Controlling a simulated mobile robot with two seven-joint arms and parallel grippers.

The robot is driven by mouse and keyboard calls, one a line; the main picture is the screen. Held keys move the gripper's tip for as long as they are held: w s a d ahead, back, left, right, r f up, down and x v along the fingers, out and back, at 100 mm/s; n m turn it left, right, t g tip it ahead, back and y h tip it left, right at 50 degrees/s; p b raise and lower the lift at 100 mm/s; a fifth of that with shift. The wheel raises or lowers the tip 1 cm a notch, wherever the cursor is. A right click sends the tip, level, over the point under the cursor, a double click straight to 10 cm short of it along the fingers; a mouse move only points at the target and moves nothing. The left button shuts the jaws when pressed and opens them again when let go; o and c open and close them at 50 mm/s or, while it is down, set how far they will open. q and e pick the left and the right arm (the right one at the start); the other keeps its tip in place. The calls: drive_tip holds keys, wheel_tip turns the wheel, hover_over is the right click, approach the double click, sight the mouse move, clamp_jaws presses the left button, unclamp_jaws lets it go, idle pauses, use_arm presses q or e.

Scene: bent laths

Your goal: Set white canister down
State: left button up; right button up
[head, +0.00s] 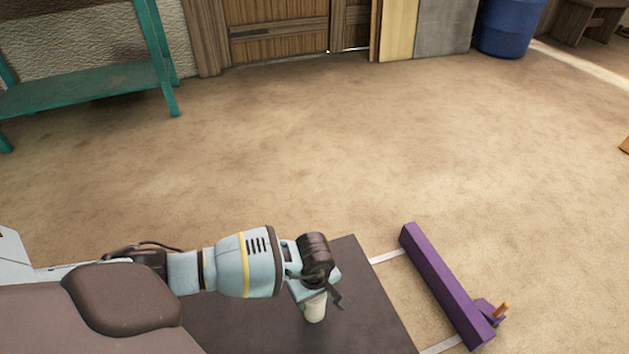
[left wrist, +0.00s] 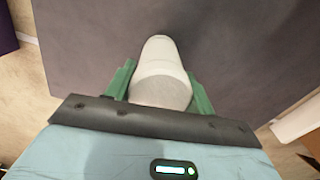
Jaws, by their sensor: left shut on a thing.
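The white canister (head: 315,309) is between the fingers of my left gripper (head: 322,297) in the head view. It is over the dark tabletop (head: 362,298), near its right edge. In the left wrist view the canister (left wrist: 162,75) is pale, with a greyish end towards the camera. The green fingers of my left gripper (left wrist: 160,92) are shut on it from both sides. I cannot tell whether its far end touches the tabletop. My right gripper is not in view.
A purple beam (head: 442,283) with a small orange peg (head: 503,310) lies right of the table, joined by pale strips (head: 386,257). A teal bench (head: 90,86) stands at the back left, a blue barrel (head: 507,28) at the back right. The floor between is clear.

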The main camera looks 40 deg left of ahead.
use_arm(q)
drive_tip(key=shift+f, duration=0.1)
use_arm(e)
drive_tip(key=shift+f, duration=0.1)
use_arm(q)
drive_tip(key=o, duration=0.7)
drive_tip(key=shift+f, duration=0.1)
drive_tip(key=o, duration=0.4)
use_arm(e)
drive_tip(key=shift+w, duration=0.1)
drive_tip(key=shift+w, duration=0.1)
use_arm(q)
wheel_tip(320, 180, up, 12)
drive_tip(key=p, duration=0.4)
drive_tip(key=shift+p, duration=0.35)
drive_tip(key=shift+r, duration=0.25)
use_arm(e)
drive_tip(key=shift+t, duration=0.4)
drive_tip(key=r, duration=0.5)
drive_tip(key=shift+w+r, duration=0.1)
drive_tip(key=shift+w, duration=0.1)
